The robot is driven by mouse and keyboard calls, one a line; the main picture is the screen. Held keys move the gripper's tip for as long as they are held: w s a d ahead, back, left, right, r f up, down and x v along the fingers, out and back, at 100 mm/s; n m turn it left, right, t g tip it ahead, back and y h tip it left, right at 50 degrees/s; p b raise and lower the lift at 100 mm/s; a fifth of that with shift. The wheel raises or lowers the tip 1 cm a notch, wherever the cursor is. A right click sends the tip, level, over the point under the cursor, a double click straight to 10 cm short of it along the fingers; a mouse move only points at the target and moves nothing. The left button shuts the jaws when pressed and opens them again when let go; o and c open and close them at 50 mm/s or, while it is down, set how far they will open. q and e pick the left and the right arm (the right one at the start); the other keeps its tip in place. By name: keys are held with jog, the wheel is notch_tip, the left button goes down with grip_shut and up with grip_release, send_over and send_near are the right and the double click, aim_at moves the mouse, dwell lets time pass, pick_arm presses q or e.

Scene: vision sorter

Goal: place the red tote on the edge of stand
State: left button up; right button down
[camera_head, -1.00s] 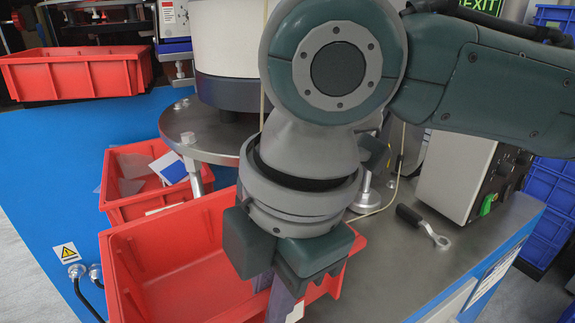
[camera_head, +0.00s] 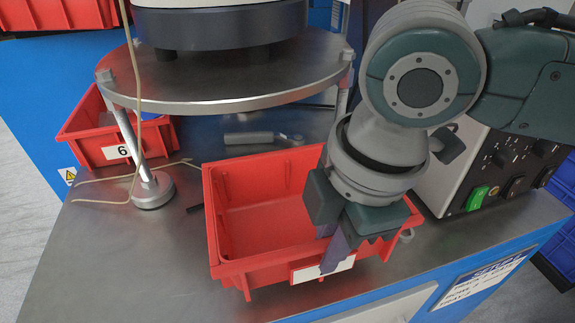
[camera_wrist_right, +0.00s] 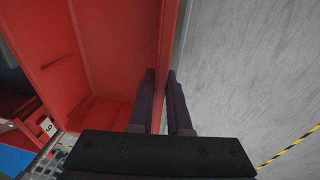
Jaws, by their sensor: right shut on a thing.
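The red tote (camera_head: 262,187) is an open, empty bin with a white label on its front wall. In the head view it is at the front edge of the grey metal stand (camera_head: 110,262), beside the round plate's leg. I cannot tell whether its base rests on the surface. My right gripper (camera_head: 336,248) is shut on the tote's front wall, with one finger inside and one outside. The right wrist view shows the fingers (camera_wrist_right: 160,98) on either side of the red wall (camera_wrist_right: 168,40). My left gripper is not in view.
A round metal plate (camera_head: 220,85) on legs stands behind the tote. A second red bin (camera_head: 100,150) marked 6 is at the left. A control box with a green switch (camera_head: 477,198) is close on the right. A thin cable (camera_head: 138,130) hangs at the left.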

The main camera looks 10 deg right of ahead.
notch_tip(320, 180, down, 4)
jog(key=shift+r+b, duration=0.2)
jog(key=shift+b, duration=0.4)
jog(key=shift+r, duration=0.1)
